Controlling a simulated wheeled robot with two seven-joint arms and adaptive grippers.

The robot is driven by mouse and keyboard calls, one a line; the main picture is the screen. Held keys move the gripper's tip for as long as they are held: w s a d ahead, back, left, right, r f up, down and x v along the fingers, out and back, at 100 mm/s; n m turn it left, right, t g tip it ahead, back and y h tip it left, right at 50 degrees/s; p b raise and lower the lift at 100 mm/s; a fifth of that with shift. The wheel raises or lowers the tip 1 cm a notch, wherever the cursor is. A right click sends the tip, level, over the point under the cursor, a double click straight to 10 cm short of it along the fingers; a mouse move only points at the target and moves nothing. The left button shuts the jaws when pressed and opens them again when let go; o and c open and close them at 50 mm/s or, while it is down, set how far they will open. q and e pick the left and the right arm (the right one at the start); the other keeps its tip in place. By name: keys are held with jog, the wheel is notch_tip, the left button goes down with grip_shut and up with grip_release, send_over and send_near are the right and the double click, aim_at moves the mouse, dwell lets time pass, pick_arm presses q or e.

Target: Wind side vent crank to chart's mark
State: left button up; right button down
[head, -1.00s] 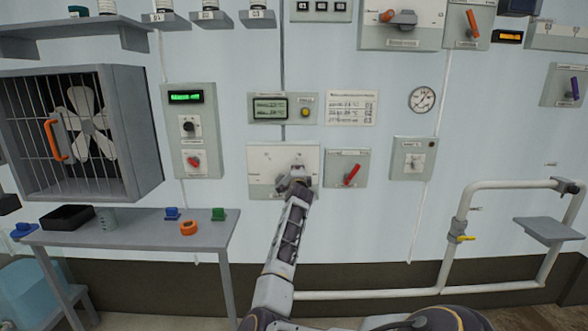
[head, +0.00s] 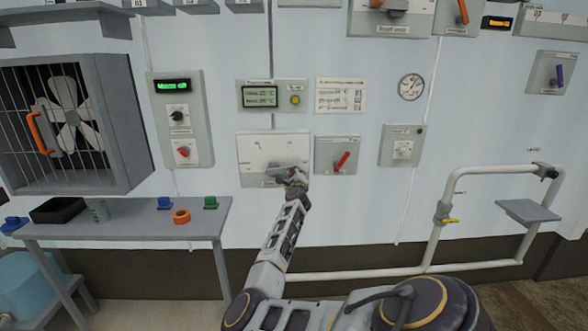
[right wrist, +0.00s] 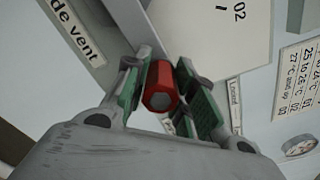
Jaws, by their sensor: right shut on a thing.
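The side vent crank panel (head: 256,147), a white plate on a grey box, is on the wall at the middle of the head view. In the right wrist view its label (right wrist: 75,30) is partly cut off and reads "de vent". My right gripper (head: 284,174) is at the panel's lower edge and hides most of the crank. In the wrist view my right gripper (right wrist: 170,92) is shut on the red crank handle (right wrist: 160,88), which lies between its green pads. The chart (head: 341,96) hangs up and right of the panel, and its lines are too small to read. My left gripper is out of view.
A box with a red lever (head: 342,160) is close on the panel's right. A display box (head: 262,96) is above it. A table (head: 130,231) with small blocks stands at the left, below a caged fan (head: 70,125). White pipes (head: 450,205) run at the right.

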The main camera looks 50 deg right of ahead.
jog(key=shift+f+m, duration=0.55)
jog(key=shift+m, duration=0.05)
jog(key=c, duration=1.2)
grip_release()
jog(key=shift+s+a, duration=0.15)
jog(key=v, duration=0.7)
